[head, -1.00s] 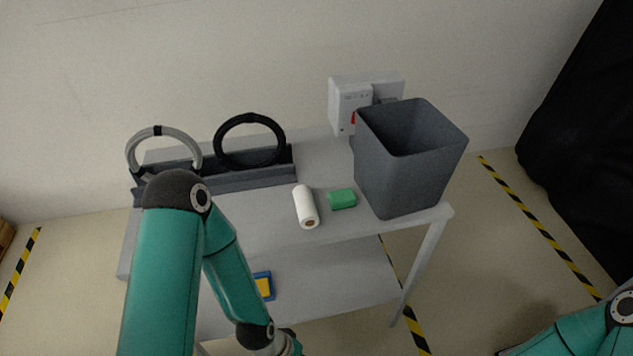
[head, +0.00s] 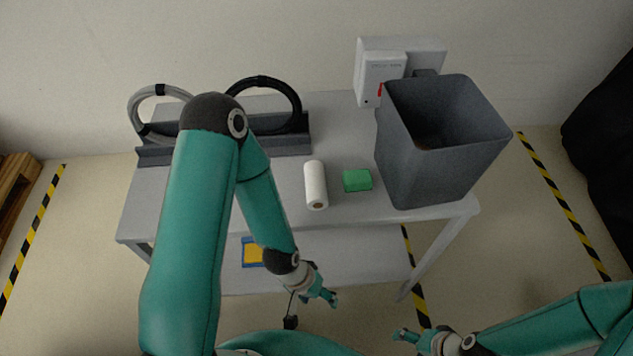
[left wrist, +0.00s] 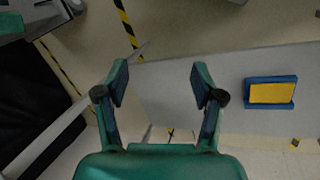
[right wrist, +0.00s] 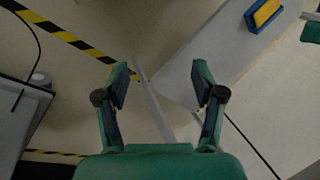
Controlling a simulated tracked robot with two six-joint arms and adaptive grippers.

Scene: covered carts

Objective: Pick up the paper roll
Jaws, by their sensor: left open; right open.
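The paper roll (head: 316,184) is white with a brown core end and lies on the cart's grey top, its core end toward me. My left gripper (head: 329,298) is low in front of the cart, below and apart from the roll. In the left wrist view it is open and empty (left wrist: 158,80). My right gripper (head: 402,335) is at the bottom of the head view, right of the left one, also apart from the roll. In the right wrist view it is open and empty (right wrist: 160,82). The roll shows in neither wrist view.
A green block (head: 357,180) lies right of the roll, beside a tall grey bin (head: 440,150). A rack (head: 225,148) with grey and black cable coils stands back left. A white box (head: 381,80) is behind. A blue-yellow item (head: 252,252) is on the lower shelf (head: 345,265).

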